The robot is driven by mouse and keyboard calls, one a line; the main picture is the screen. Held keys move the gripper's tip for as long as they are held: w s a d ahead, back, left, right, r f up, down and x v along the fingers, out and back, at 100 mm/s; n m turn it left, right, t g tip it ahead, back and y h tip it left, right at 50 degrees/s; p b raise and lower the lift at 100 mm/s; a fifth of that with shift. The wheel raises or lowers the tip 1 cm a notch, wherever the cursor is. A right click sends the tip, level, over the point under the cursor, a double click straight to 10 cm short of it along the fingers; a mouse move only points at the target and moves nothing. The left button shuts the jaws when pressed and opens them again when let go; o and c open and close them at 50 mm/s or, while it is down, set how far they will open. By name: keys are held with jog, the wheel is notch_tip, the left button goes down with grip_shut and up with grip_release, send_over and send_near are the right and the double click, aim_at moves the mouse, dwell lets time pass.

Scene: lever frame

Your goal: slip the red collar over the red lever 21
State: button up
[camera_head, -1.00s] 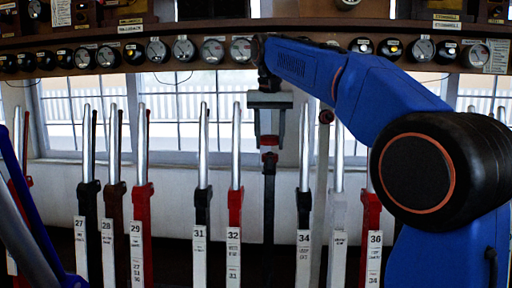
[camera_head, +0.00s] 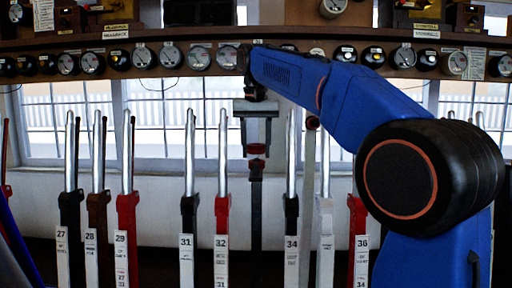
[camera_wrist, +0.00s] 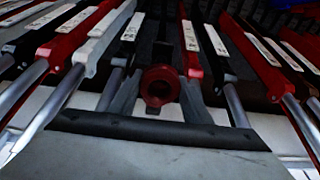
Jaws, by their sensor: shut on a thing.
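My gripper (camera_head: 256,138) hangs pointing down between lever 32 and lever 34. It is shut on the red collar (camera_head: 257,149), a small ring. In the wrist view the collar (camera_wrist: 160,86) sits between the two fingertips, its round hole showing dark. A dark post (camera_head: 256,205) stands directly below the collar in the head view; whether they touch I cannot tell. No label 21 is readable, so I cannot pick out red lever 21. The red levers I can read are 29 (camera_head: 126,205), 32 (camera_head: 221,212) and 36 (camera_head: 357,215).
Black lever 31 (camera_head: 189,210) and black lever 34 (camera_head: 291,210) stand near my gripper, with bright steel handles. Levers 27 (camera_head: 69,210) and 28 (camera_head: 97,205) stand at the left. A shelf with dials (camera_head: 143,57) runs above. Gaps between levers are narrow.

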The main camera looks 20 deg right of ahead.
aim_at(256, 175)
jog(key=shift+f, duration=3.15)
jog(key=o, duration=1.2)
jog(key=shift+o, duration=0.5)
jog(key=shift+s+a+r, duration=0.1)
jog(key=shift+s+r, duration=0.2)
jog(key=shift+r, duration=1.15)
jog(key=shift+s+a+r, duration=0.1)
jog(key=shift+s+r, duration=0.15)
jog(key=shift+r, duration=1.25)
jog(key=shift+s+a+r, duration=0.1)
jog(key=shift+s+r, duration=0.2)
jog(key=shift+r, duration=1.15)
